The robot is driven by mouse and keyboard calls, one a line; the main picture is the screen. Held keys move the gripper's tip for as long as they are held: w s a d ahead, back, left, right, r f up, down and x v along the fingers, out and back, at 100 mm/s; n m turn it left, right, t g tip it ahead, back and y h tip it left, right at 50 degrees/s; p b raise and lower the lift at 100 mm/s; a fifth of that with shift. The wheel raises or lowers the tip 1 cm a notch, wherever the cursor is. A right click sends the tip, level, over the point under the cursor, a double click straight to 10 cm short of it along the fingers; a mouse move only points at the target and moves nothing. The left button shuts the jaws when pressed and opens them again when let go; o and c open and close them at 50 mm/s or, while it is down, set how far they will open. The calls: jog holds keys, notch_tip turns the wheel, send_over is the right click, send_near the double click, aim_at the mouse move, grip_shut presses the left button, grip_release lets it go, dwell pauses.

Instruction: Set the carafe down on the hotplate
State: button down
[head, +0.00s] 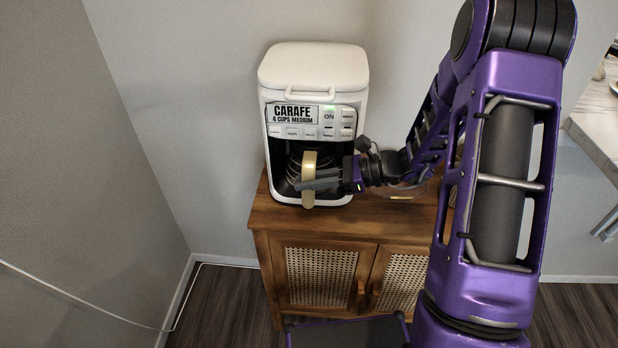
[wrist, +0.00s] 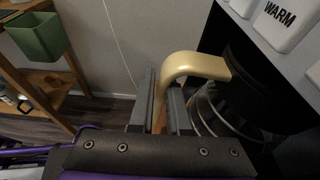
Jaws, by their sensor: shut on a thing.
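The white coffee maker (head: 313,68) stands on the wooden cabinet. The carafe (head: 294,168) is inside its dark bay, with its gold handle (head: 309,163) facing out. In the wrist view the handle (wrist: 194,66) curves from the dark-topped glass carafe (wrist: 212,112) down between my fingers. My gripper (head: 306,183) is shut on the handle, reaching in from the right. It also shows in the wrist view (wrist: 160,105). The carafe looks about upright. The hotplate is hidden in the bay's dark lower part, so I cannot tell whether the carafe's base touches it.
The cabinet top (head: 262,212) is bare at the front left. A clear round object (head: 405,190) sits partly behind my arm on the right. A pale counter (head: 598,125) stands at far right.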

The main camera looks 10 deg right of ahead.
jog(key=shift+w+d+f, duration=0.1)
jog(key=shift+w+f, duration=0.05)
jog(key=shift+w, duration=0.3)
jog(key=shift+w+d+f, duration=0.1)
jog(key=shift+w+f, duration=0.05)
jog(key=shift+w, duration=0.25)
jog(key=shift+f, duration=0.1)
jog(key=shift+f, duration=0.15)
jog(key=c, duration=0.9)
grip_release()
